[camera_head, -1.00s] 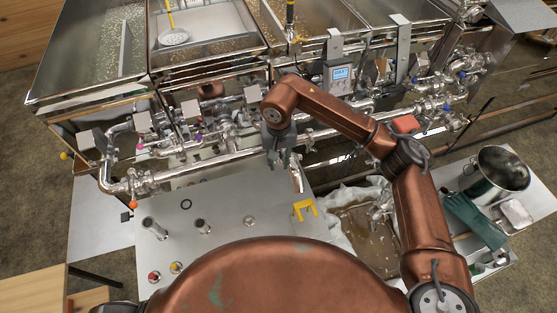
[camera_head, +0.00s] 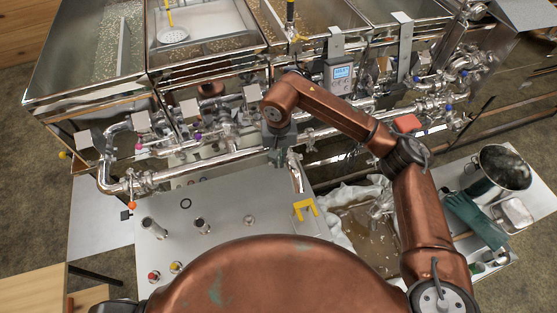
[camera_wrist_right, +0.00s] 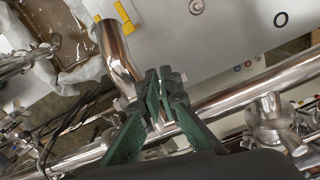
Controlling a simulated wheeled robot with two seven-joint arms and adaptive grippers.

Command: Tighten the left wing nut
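My right gripper (camera_head: 278,158) points down beside the long steel pipe (camera_head: 205,163) in front of the evaporator, near the bent pipe end. In the right wrist view its green fingers (camera_wrist_right: 167,82) converge and their dark tips are close together. I see no clear object between the tips; a small part there could be hidden. The bent steel pipe end (camera_wrist_right: 117,52) is just beyond the fingertips. A clamp-like fitting (camera_wrist_right: 272,122) sits on the pipe to their right. I cannot clearly make out the left wing nut. My left gripper is not in view.
The evaporator pans (camera_head: 95,55) stand behind the pipes. A grey table (camera_head: 230,200) holds a yellow bracket (camera_head: 304,208), small steel cylinders and rings. A basin of brown liquid (camera_head: 372,238), green gloves (camera_head: 475,220) and a steel pot (camera_head: 500,171) are at right.

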